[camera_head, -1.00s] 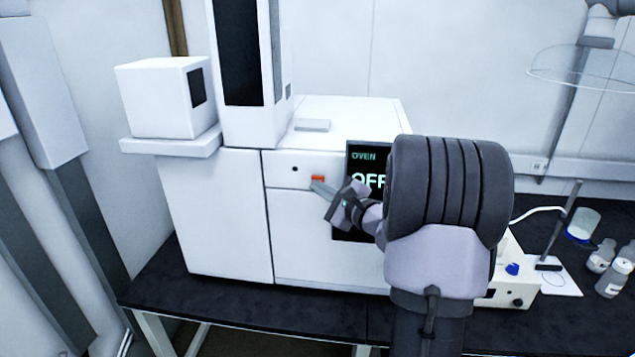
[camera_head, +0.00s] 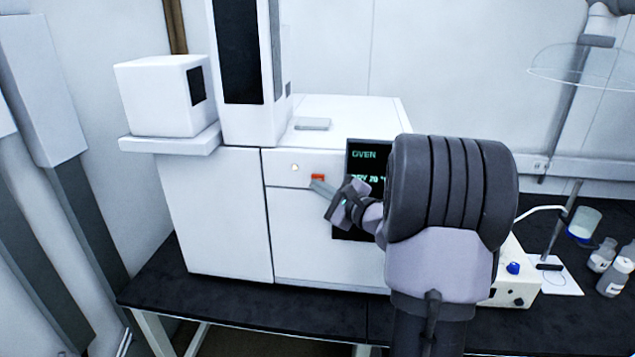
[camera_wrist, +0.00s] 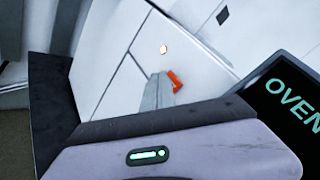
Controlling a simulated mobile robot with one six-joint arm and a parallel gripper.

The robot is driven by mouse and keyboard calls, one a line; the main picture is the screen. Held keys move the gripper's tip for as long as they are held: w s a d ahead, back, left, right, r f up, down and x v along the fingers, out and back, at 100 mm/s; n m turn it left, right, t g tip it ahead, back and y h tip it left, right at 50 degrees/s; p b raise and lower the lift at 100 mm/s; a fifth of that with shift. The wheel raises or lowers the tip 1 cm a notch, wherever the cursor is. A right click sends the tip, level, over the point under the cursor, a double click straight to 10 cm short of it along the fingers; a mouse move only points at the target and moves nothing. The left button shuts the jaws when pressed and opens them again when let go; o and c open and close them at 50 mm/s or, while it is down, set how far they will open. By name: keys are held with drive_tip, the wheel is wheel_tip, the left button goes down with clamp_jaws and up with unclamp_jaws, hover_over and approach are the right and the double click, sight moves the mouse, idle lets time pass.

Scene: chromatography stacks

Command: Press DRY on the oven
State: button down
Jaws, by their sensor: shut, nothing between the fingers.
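The white oven (camera_head: 330,228) stands on the dark bench. Its black screen (camera_head: 368,156) reads "OVEN" with a line like "DRY 20 °" below, partly hidden by my arm. In the wrist view the lit indicator (camera_wrist: 163,49) and the orange button (camera_wrist: 175,81) also show. My gripper (camera_head: 318,187) is shut and empty, its tip at the orange button's lower edge; whether it touches cannot be told.
A white box (camera_head: 165,97) on a side shelf and a tall white tower stand at the left. A white device with a blue knob (camera_head: 512,268), a stand and bottles (camera_head: 613,279) are on the bench at right. The bench front (camera_head: 250,305) is clear.

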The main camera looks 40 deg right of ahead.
drive_tip(key=shift+s+a, duration=0.25)
drive_tip(key=shift+a, duration=0.05)
drive_tip(key=s+a+b, duration=0.2)
drive_tip(key=s+a, duration=0.1)
drive_tip(key=shift+s+a, duration=0.15)
drive_tip(key=shift+a, duration=0.25)
idle(0.7)
